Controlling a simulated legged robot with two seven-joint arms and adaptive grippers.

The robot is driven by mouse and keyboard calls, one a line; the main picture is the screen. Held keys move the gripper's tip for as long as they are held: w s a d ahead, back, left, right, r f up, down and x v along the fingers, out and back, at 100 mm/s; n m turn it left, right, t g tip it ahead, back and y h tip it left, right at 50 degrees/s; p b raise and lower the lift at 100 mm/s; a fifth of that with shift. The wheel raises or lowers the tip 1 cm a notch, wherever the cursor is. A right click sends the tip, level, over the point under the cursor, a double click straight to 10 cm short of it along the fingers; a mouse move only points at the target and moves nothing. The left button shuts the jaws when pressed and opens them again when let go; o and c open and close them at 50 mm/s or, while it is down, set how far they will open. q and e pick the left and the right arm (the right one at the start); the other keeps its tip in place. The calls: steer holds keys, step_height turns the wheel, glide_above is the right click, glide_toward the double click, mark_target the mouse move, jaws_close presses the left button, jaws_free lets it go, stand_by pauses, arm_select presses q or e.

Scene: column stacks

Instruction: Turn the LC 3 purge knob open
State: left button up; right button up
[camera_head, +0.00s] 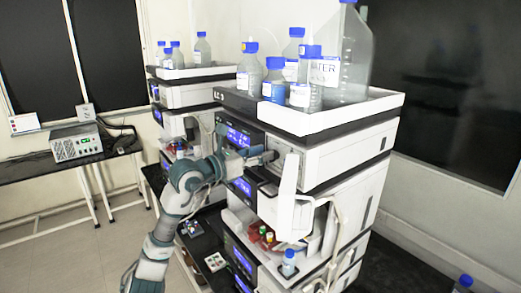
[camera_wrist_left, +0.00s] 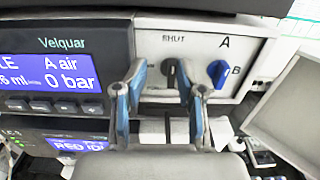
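I cannot tell contact. In the head view the left gripper (camera_head: 268,157) is at the stack's upper front, hiding the knobs.
A Velquar display (camera_wrist_left: 52,72) reads 0 bar left of the knobs. A white door panel (camera_head: 290,200) stands open below. Bottles fill the top tray (camera_head: 325,120). Another stack (camera_head: 190,95) stands behind; a bench (camera_head: 70,155) is at left.

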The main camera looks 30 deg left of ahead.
arm_select(q)
steer(key=shift+w+d, duration=0.1)
steer(key=shift+d, duration=0.05)
steer(key=shift+w+d+r, duration=0.1)
steer(key=shift+w+d, duration=0.15)
steer(key=shift+d, duration=0.75)
jaws_close()
steer(key=shift+a, duration=0.25)
steer(key=shift+n, duration=0.3)
steer(key=shift+w+a+f+n+b, duration=0.2)
steer(key=shift+f+n, duration=0.1)
steer(key=shift+n, duration=2.45)
steer(key=shift+w+a+f+n+b, duration=0.1)
steer(key=shift+a+f+n+b, duration=0.2)
steer(key=shift+n, duration=2.4)
steer(key=shift+w+a+f+n+b, duration=0.15)
steer(key=shift+f+n, duration=0.2)
steer(key=shift+n, duration=2.4)
arm_select(e)
steer(key=shift+s+d+f, duration=0.1)
steer(key=shift+d+f, duration=0.55)
steer(key=shift+f, duration=0.15)
